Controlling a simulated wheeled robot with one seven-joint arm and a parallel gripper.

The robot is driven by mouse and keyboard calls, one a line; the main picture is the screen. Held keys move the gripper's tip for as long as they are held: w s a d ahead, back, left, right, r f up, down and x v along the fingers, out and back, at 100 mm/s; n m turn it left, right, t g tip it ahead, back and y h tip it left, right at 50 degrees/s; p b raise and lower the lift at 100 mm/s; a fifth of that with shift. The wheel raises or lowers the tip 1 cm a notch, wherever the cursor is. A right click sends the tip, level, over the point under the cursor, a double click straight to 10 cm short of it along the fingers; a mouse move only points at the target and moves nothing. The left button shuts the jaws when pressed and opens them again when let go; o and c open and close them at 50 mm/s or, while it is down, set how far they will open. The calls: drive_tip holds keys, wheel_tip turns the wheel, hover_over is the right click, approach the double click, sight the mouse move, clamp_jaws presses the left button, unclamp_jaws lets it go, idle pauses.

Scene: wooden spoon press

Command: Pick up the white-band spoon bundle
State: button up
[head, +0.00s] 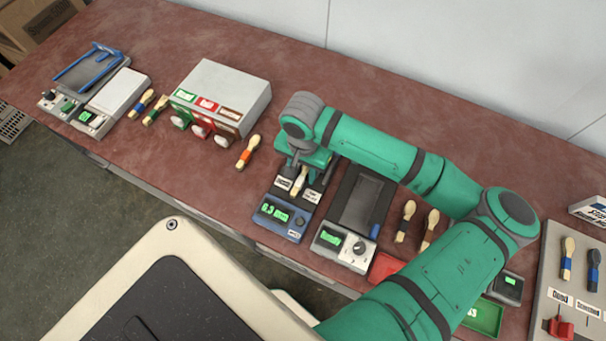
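A spoon bundle with a pale, apparently white band (298,182) lies on the blue device (281,217) with green readouts, between two small label plates. My gripper (302,170) points down over the far end of this bundle. The green gripper body and my wrist hide part of the contact area. I cannot tell whether the fingers are open or shut on it. The bundle appears to rest on the device.
A grey box (228,85) with coloured labels and an orange-band bundle (247,151) stand to the left. A grey-black device (345,245) sits just right of the blue one. Two bundles (404,221) lie under my arm. A board (552,290) stands far right.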

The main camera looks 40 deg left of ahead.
clamp_jaws()
drive_tip(key=shift+r, duration=0.1)
